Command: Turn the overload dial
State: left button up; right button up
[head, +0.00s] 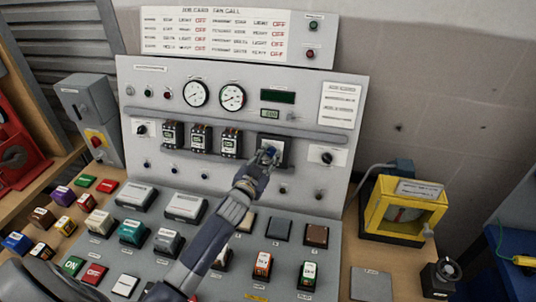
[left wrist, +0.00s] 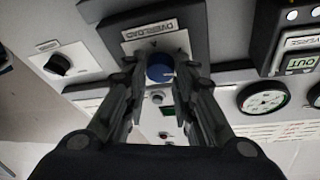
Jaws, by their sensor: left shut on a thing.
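The overload dial (left wrist: 158,69) is a round blue knob on a light plate set in a dark square housing, with an OVERLOAD label (left wrist: 150,30) that reads upside down in the left wrist view. In the head view the dial (head: 271,151) sits right of centre on the grey panel, partly covered by my gripper. My left gripper (left wrist: 159,78) is shut on the dial, one finger on each side of it. It also shows in the head view (head: 266,158), reaching up from below. My right gripper is not in view.
Breaker modules (head: 200,140) stand in a row left of the dial, and a black knob (head: 327,157) is to its right. Gauges (head: 232,97) are above. Several coloured buttons cover the sloping console below. A yellow device (head: 403,210) stands at the right.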

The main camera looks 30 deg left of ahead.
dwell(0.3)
pick_arm(q)
jog(key=o, duration=1.1)
jog(key=shift+w, duration=0.1)
jog(key=shift+c, duration=0.2)
jog(key=s, duration=1.2)
jog(key=shift+d+r, duration=0.2)
jog(key=shift+d, duration=0.25)
